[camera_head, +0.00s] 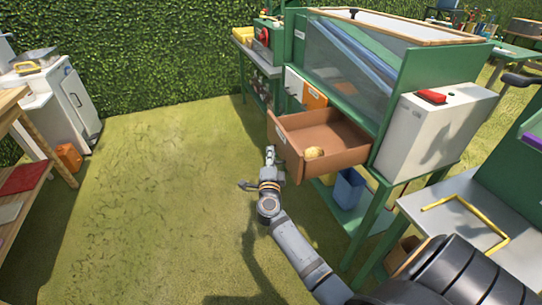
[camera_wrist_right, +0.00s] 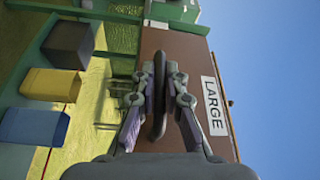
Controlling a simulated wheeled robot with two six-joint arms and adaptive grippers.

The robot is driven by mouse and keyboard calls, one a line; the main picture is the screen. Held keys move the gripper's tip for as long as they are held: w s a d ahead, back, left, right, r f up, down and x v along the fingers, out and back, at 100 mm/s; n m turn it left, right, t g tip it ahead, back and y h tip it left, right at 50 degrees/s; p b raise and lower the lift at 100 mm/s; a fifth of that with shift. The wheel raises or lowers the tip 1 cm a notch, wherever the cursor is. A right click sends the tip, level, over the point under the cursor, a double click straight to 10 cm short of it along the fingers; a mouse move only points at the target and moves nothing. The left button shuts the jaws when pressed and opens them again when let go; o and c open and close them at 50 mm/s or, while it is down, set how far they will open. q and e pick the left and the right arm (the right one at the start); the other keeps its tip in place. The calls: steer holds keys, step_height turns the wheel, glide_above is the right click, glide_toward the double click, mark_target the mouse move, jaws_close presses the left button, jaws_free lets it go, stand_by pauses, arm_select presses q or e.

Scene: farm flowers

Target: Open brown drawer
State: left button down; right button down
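The brown drawer (camera_head: 350,158) stands pulled out of the green workbench in the head view, open at the top. A round yellowish item (camera_head: 314,152) lies in its near corner. My right gripper (camera_head: 270,156) is at the drawer's front. In the right wrist view the brown drawer front (camera_wrist_right: 190,62) carries a white LARGE label (camera_wrist_right: 213,106) and a dark handle (camera_wrist_right: 159,98). My right gripper (camera_wrist_right: 160,78) has its fingers on both sides of this handle and looks shut on it. My left gripper is not in view.
An orange drawer (camera_head: 314,98) sits beside the brown one. A white box with a red item (camera_head: 432,97) stands to the right. A blue bin (camera_head: 349,188) is below. A wooden shelf (camera_head: 22,190) stands at the far left. The grass in the middle is clear.

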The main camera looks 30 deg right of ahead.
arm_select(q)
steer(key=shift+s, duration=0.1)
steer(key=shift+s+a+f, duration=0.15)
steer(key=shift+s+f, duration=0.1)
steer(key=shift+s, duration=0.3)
arm_select(e)
steer(key=a, duration=0.3)
steer(key=shift+w+a, duration=0.15)
steer(key=shift+w, duration=0.2)
steer(key=c, duration=1.4)
jaws_free()
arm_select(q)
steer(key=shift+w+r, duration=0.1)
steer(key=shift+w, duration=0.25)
